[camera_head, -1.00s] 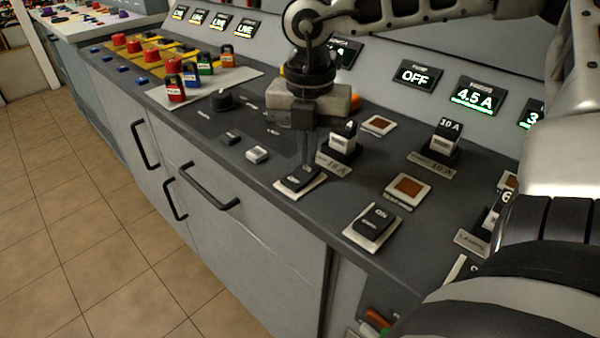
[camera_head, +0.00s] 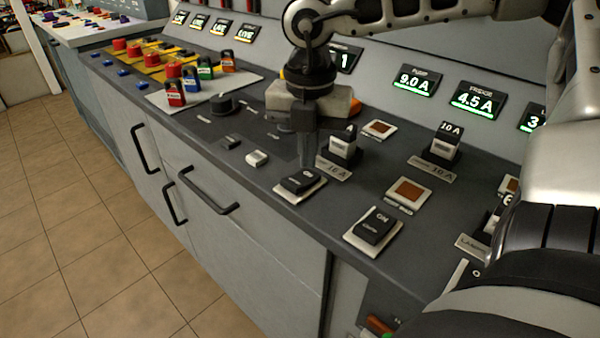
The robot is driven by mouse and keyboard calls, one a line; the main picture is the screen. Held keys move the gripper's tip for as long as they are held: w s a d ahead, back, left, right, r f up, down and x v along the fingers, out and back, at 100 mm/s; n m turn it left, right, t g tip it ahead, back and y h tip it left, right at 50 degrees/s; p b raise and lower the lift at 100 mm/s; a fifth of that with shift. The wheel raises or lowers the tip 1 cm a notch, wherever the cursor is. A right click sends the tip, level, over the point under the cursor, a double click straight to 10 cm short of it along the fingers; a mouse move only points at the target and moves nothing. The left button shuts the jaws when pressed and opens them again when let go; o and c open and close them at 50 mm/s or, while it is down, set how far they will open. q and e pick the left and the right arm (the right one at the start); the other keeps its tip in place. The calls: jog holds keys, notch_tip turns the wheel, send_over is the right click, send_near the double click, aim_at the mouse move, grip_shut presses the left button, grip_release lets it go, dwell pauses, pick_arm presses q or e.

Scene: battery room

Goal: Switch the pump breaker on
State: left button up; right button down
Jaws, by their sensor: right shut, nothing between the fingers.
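The pump display (camera_head: 415,78) on the sloped panel is lit and reads 9.0 A, with a green bar. The black rocker switch (camera_head: 299,181) on a pale plate in the middle of the console, in front of the 16 A fuse (camera_head: 342,147), appears to be the pump breaker. Its ON end shows at the far side. My right gripper (camera_head: 306,160) points down, shut and empty, with its tips at the rocker's far end. I cannot tell whether they touch it. My left gripper is not in view.
A second rocker (camera_head: 373,227) marked ON sits to the right, near the 10 A fuse (camera_head: 442,147). The fridge display (camera_head: 475,99) reads 4.5 A. Padlocks (camera_head: 175,93) and red buttons (camera_head: 173,68) stand to the left. Cabinet handles (camera_head: 208,192) stick out at the front.

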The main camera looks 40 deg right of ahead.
aim_at(308, 173)
jog(key=shift+r+p, duration=1.25)
jog(key=shift+r, duration=1.65)
